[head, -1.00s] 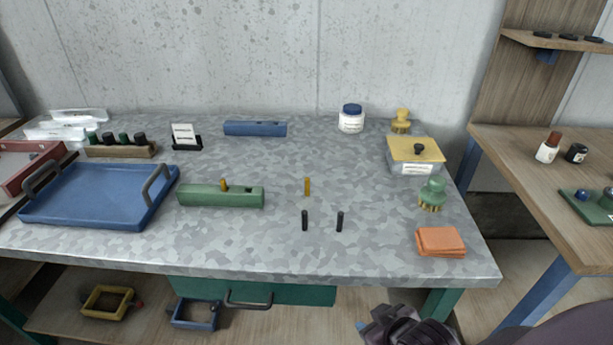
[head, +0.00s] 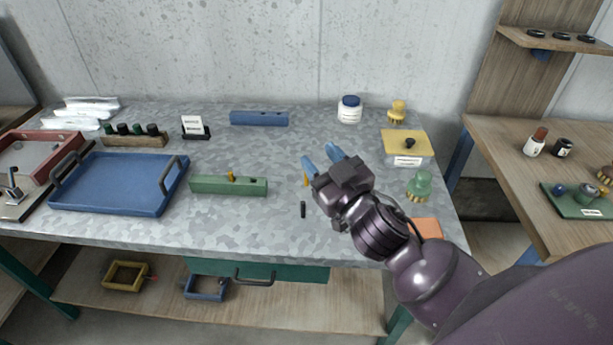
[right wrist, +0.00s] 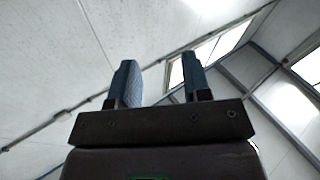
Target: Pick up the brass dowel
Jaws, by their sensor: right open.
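A brass dowel (head: 305,181) stands upright on the grey mottled table, partly covered by my right gripper. My right gripper (head: 320,155) is open and empty, its blue fingers pointing toward the back of the table. In the head view its fingers overlap the area just above and right of the dowel; I cannot tell the distance. In the right wrist view the fingers (right wrist: 157,75) are apart with only wall and ceiling beyond. Another brass piece (head: 231,176) sits in the green block (head: 212,187). My left gripper is not in view.
A black dowel (head: 303,210) stands in front of the brass one. Right of my gripper are a yellow-lidded box (head: 392,140), a green brush (head: 420,182) and an orange cloth (head: 428,229). A blue tray (head: 110,200) lies left. Table space between green and blue blocks (head: 259,118) is clear.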

